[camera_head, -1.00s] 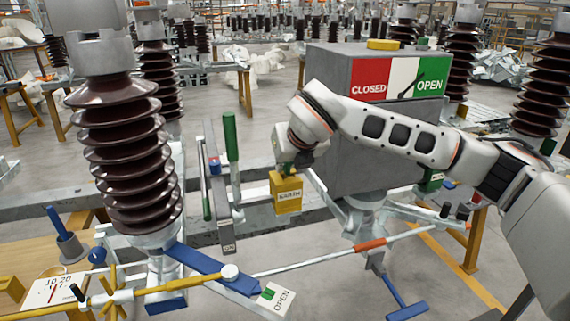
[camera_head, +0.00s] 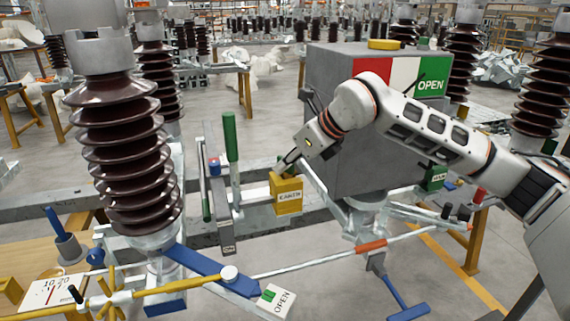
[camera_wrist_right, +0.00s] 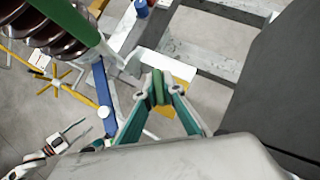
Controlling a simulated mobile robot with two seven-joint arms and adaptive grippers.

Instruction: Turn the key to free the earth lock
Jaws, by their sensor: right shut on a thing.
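The yellow earth lock (camera_head: 288,198), a box with a white EARTH label, sits on the grey frame beside the green-handled lever (camera_head: 231,140). It shows partly behind the fingers in the right wrist view (camera_wrist_right: 184,76). My right gripper (camera_head: 286,165) comes down at a slant from the upper right to the top of the lock.
A large grey cabinet (camera_head: 350,135) with a red, white and green CLOSED/OPEN plate stands close right of my right gripper. A brown ribbed insulator (camera_head: 125,150) rises at left. A blue lever (camera_head: 210,268) and a long rod run below the lock.

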